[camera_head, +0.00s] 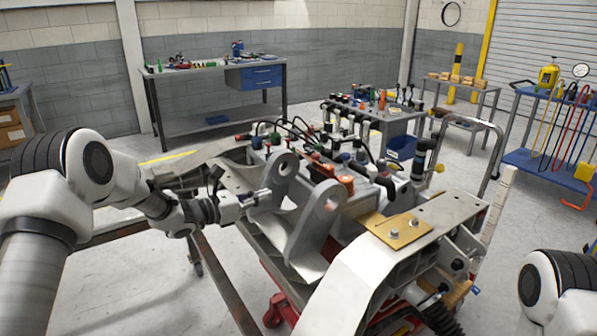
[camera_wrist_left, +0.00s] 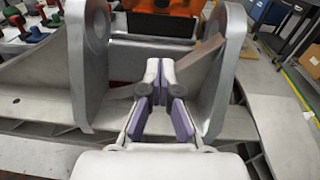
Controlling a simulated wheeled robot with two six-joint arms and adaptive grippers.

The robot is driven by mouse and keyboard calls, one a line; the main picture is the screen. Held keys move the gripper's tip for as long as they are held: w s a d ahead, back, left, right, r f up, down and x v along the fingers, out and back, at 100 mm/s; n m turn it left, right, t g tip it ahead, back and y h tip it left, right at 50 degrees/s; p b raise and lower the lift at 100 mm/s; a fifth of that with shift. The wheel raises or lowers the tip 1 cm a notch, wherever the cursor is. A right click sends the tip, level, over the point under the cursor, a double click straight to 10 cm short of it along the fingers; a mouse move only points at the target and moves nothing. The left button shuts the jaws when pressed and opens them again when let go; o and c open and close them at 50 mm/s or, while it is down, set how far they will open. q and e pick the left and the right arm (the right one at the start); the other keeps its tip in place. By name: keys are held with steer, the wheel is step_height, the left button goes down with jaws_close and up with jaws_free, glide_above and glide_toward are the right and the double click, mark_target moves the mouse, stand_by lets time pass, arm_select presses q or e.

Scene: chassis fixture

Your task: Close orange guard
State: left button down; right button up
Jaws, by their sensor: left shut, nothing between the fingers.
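An orange part, which looks like the orange guard (camera_wrist_left: 155,25), shows at the top of the left wrist view, beyond two upright grey lugs with round holes. It is partly cut off by the picture's edge, and I cannot tell whether it is open or closed. In the head view, small orange-red parts (camera_head: 345,184) sit on the chassis behind the lugs. My left gripper (camera_head: 260,196) is shut and empty, beside the left lug in the head view. In the left wrist view its fingertips (camera_wrist_left: 160,75) meet between the lugs, apart from the orange part. My right gripper is out of view.
The near lug (camera_head: 318,215) and far lug (camera_head: 283,175) rise close around my left gripper. Hoses and fittings (camera_head: 290,130) crowd the chassis behind. A tan plate (camera_head: 396,230) lies at right. Workbenches (camera_head: 215,95) and a blue cart (camera_head: 550,170) stand farther back, with open floor between.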

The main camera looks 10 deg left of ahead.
arm_select(q)
steer(key=p+x, duration=0.1)
steer(key=x, duration=0.7)
steer(key=shift+d+p, duration=0.35)
steer(key=shift+w+d+r+p, duration=0.3)
steer(key=shift+w+d+r, duration=0.1)
steer(key=shift+r, duration=0.2)
steer(key=shift+w+d+r+p, duration=0.25)
steer(key=shift+w+d+r, duration=0.2)
steer(key=shift+r, duration=0.1)
steer(key=shift+w+d+r, duration=0.2)
steer(key=shift+w, duration=0.2)
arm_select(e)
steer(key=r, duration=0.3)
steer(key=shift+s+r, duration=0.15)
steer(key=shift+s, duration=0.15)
arm_select(q)
steer(key=shift+r, duration=0.15)
